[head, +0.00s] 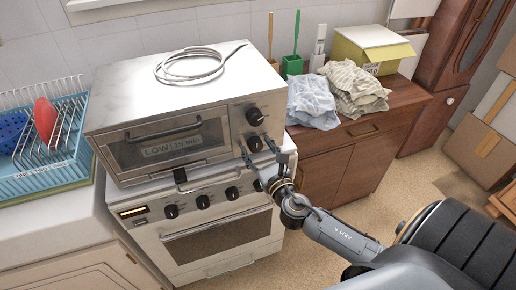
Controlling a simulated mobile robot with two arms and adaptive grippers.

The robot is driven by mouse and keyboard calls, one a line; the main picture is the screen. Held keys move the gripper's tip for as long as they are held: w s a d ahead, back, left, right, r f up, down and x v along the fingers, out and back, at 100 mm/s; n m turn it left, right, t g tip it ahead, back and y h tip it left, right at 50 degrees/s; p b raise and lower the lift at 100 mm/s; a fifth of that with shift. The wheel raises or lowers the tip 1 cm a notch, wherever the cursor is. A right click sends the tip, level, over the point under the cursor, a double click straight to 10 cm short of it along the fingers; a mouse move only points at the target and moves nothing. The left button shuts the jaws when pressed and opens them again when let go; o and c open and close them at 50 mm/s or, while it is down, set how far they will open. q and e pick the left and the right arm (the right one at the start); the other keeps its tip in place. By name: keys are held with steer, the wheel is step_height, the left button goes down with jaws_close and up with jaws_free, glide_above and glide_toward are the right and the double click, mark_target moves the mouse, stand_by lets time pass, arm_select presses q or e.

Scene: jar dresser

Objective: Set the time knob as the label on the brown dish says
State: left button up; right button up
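A white countertop oven (165,95) stands on top of a white stove. Two black knobs, an upper one (254,117) and a lower one (255,144), sit on its right front panel; their markings are too small to read. Behind its glass door (165,145) a label (172,148) reads "LOW" and what looks like "15 min". The dish behind the label is too dim to make out. My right gripper (257,150) is open at the lower knob, one finger on each side; contact cannot be told. My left gripper is out of view.
The stove (215,225) below has its own row of black knobs. A blue dish rack (45,165) is at the left. A brown dresser (350,155) at the right holds folded cloths (352,88) and a yellow box (370,45). A coiled cable (195,62) lies on the oven.

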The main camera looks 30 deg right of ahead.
steer(key=c, duration=0.9)
